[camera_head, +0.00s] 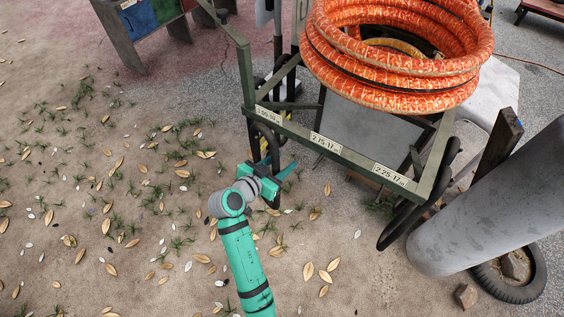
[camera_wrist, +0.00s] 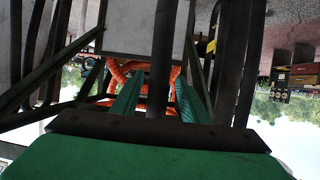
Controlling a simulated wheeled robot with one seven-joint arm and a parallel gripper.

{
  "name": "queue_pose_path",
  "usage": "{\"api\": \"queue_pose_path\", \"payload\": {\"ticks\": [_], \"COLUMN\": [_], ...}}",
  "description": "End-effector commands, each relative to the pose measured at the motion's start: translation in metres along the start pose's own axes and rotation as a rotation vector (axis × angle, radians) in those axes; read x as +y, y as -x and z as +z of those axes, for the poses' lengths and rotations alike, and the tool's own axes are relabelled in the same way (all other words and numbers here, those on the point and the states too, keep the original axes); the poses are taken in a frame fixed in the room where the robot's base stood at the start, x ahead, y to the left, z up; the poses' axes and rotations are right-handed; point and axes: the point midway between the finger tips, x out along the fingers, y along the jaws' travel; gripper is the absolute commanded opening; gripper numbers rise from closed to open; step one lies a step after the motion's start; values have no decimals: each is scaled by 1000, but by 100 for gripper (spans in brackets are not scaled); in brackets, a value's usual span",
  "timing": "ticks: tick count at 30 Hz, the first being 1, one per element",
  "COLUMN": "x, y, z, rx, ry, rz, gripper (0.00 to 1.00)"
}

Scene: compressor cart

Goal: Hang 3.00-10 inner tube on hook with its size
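A black inner tube (camera_head: 267,141) hangs as a narrow loop on the cart's front rail, below the 3.00-10 label (camera_head: 268,116). My gripper (camera_head: 287,174) is low at this loop, its teal fingers pointing toward the cart. In the wrist view, my gripper (camera_wrist: 160,88) has one finger on each side of a dark tube strand (camera_wrist: 162,55). Narrow gaps seem to show beside the strand, so the fingers look open around it. The hook and the tube's own markings are hidden or too small to read.
The green cart frame (camera_head: 350,153) also carries 2.75-17 (camera_head: 325,142) and 2.25-17 (camera_head: 391,174) labels. Coiled orange hose (camera_head: 400,92) lies on top. Leaf-strewn ground at left is clear.

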Motion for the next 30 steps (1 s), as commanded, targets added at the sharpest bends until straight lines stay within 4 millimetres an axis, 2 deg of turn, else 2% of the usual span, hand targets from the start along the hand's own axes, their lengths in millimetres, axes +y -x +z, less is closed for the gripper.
{"api": "queue_pose_path", "payload": {"ticks": [7, 11, 24, 30], "x": [0, 0, -1, -1], "y": [1, 11, 87, 106], "z": [1, 1, 0, 0], "rx": [-2, -1, 0, 0], "ry": [2, 2, 0, 0], "rz": [0, -1, -2, -1], "gripper": [41, 41, 41, 41]}}
